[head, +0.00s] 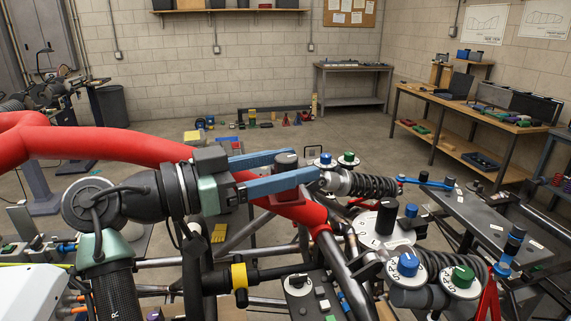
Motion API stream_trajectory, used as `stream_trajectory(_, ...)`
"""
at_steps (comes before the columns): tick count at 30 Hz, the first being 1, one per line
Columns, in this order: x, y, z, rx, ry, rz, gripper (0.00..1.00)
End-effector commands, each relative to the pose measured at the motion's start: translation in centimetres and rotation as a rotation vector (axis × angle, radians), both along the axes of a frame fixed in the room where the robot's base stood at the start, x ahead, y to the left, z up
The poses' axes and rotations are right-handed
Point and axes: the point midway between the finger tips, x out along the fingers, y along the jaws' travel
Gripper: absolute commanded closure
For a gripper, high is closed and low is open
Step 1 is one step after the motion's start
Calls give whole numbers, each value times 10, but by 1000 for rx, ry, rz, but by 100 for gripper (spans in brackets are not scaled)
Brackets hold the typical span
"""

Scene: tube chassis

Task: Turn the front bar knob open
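My gripper (297,167) has two blue fingers that reach right from the wrist, above the tube chassis. The fingers stand apart, with a dark grey knob (287,158) showing between them near the tips. The lower finger hides the knob's lower part, and I cannot tell whether either finger touches it. A red bar (305,211) runs down to the right beneath the fingers. No label names the front bar knob, so I cannot be sure this knob is it.
A blue knob (326,158) and a green knob (349,157) sit just right of the fingertips, beside a coil-spring damper (370,186). A large black knob (385,217), a lower blue knob (407,263) and a lower green knob (462,275) stand further right. A red tube (120,145) crosses the left.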

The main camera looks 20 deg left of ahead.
Motion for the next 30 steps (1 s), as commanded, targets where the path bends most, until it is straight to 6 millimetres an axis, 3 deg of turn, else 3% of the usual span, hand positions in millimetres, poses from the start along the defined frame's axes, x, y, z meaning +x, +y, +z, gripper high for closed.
stream_trajectory(11, -6, 7, 0, 0, -3, 3, 32)
stream_trajectory(24, -74, 67, -1, 1, -3, 5, 32)
stream_trajectory(30, -92, 83, 0, -1, -1, 2, 32)
